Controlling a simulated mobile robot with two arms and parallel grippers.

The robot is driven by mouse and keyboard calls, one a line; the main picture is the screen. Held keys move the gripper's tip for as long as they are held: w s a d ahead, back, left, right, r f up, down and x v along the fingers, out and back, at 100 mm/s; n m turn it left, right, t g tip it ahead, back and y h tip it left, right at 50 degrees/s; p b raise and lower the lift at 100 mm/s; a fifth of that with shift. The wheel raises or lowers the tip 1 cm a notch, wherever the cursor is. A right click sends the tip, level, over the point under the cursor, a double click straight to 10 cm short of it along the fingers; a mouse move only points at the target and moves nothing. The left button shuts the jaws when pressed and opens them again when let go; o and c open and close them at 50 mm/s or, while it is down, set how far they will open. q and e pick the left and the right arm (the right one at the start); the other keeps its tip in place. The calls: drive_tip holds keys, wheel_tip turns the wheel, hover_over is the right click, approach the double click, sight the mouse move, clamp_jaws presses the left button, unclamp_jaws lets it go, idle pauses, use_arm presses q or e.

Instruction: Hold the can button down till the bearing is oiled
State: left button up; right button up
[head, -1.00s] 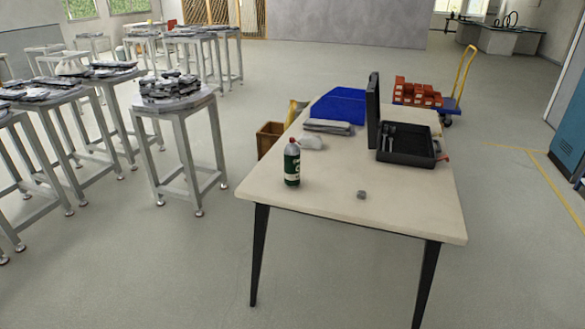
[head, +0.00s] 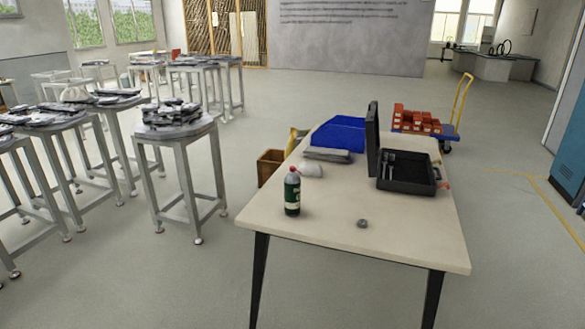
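A dark green can (head: 292,192) with a pale label and a light red-and-white top stands upright near the left edge of the table (head: 330,232). The button on its top is too small to make out. A small grey bearing (head: 362,223) lies on the table to the right of the can, apart from it and nearer the front edge. I cannot tell whether there is oil on it. Neither of my grippers shows in the head view.
An open black case (head: 408,182), a blue bin (head: 338,134), a grey folded item (head: 328,155) and a white cloth-like lump (head: 310,170) occupy the table's back half. Metal stools (head: 180,150) stand at left. A trolley with red bricks (head: 416,120) stands behind.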

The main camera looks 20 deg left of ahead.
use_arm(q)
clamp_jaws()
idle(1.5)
